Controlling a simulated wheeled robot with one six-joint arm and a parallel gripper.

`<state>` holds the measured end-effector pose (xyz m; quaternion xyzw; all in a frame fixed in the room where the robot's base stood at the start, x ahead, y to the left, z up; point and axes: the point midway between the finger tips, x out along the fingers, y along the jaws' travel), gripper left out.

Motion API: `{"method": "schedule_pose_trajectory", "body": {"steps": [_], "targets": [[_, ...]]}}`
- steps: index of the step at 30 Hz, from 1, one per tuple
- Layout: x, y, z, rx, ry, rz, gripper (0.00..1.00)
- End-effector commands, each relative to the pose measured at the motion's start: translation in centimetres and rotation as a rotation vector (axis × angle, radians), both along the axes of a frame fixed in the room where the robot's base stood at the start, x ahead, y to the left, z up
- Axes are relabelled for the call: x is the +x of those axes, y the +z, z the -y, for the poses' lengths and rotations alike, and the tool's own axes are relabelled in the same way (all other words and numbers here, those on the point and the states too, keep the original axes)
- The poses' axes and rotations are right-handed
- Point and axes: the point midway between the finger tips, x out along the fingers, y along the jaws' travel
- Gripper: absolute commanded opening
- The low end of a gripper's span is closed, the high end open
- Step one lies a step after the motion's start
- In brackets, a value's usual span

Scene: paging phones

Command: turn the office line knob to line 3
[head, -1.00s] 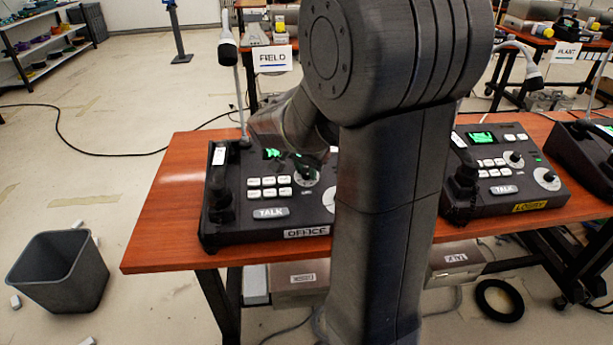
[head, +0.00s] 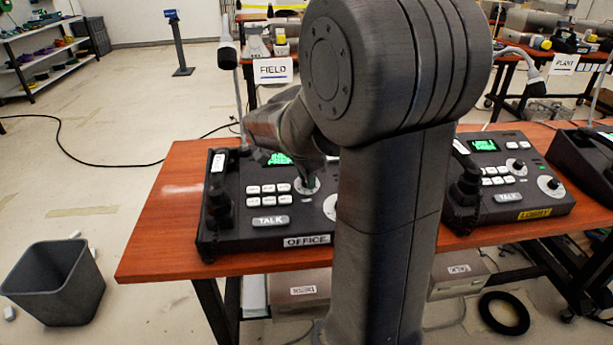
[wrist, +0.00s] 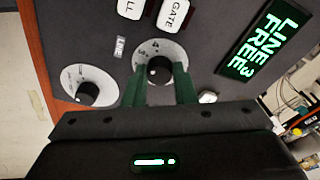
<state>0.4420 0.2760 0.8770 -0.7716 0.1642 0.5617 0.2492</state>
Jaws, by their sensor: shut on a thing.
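The office phone (head: 250,235) stands on the wooden desk with its OFFICE label at the front edge. Its line knob (wrist: 158,70) is a small dark knob with a white mark, on a pale numbered dial. My gripper (wrist: 160,86) has its green fingers shut on this knob, one on each side. In the head view my gripper (head: 308,183) is at the dial, partly hidden by my arm. The green display (wrist: 262,38) reads LINE 3 FREE in the wrist view. It is partly covered by my wrist in the head view.
A second, larger dial (wrist: 90,88) sits beside the line knob. White buttons (head: 268,188) and a TALK bar (head: 270,221) are to its left. The lobby phone (head: 500,210) stands to the right. A grey bin (head: 55,285) is on the floor at left.

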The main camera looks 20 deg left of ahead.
Motion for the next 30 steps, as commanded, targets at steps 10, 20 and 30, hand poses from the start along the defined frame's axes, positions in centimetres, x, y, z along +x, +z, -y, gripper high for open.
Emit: {"method": "schedule_pose_trajectory", "body": {"steps": [10, 20, 30], "targets": [[0.0, 0.0, 0.0, 0.001, 0.0, -0.001, 0.32], [0.0, 0.0, 0.0, 0.0, 0.001, 0.0, 0.46], [-1.4, 4.5, 0.0, 0.004, 0.002, 0.003, 0.46]]}}
